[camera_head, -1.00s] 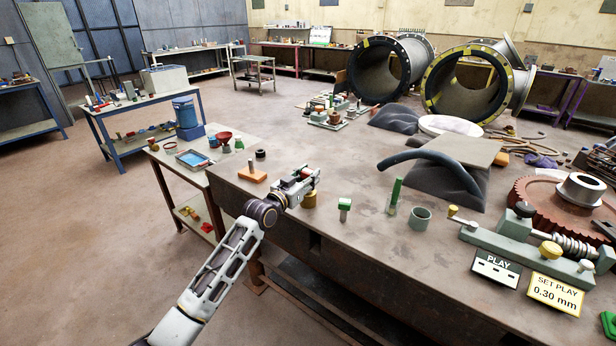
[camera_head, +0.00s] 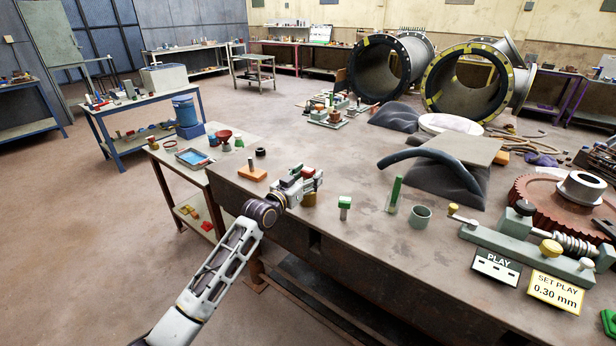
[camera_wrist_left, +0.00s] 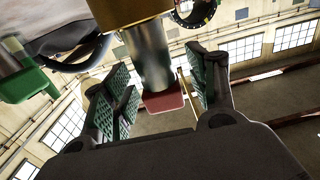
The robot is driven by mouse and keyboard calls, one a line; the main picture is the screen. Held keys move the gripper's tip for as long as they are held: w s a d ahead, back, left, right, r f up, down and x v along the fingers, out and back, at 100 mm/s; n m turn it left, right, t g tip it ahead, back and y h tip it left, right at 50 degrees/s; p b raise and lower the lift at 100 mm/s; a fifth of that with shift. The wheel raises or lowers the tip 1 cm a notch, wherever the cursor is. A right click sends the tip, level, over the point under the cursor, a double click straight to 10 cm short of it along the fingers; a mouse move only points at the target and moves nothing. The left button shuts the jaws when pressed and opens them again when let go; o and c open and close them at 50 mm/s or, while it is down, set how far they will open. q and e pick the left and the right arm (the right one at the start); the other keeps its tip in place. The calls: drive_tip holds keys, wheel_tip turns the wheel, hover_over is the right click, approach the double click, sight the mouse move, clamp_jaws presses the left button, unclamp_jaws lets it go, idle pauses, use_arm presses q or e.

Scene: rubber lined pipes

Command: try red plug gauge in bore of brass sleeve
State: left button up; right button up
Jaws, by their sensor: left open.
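The red plug gauge shows in the left wrist view as a bare steel pin with a red block (camera_wrist_left: 163,101) at its end. The pin runs in line with the brass sleeve (camera_wrist_left: 137,12), which also shows on the bench in the head view (camera_head: 309,199). I cannot tell how deep the pin sits in the bore, since the sleeve hides its far end. My left gripper (camera_head: 308,176) is open, its green-padded fingers (camera_wrist_left: 160,92) on either side of the red block, with gaps beside it. My right gripper is not in view.
A green-topped block (camera_head: 345,205), a green gauge (camera_head: 395,194) and a grey-green cup (camera_head: 420,216) stand to the right on the bench. An orange block (camera_head: 252,174) lies behind and left of my gripper. The worm-gear rig (camera_head: 525,250) fills the right end.

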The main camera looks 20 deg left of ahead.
use_arm(q)
drive_tip(key=v, duration=1.1)
drive_tip(key=shift+s, duration=0.35)
drive_tip(key=shift+r, duration=0.2)
idle(0.6)
wheel_tip(320, 180, up, 9)
drive_tip(key=p, duration=0.9)
drive_tip(key=shift+r+p, duration=0.4)
drive_tip(key=shift+p, duration=0.15)
drive_tip(key=shift+a, duration=0.1)
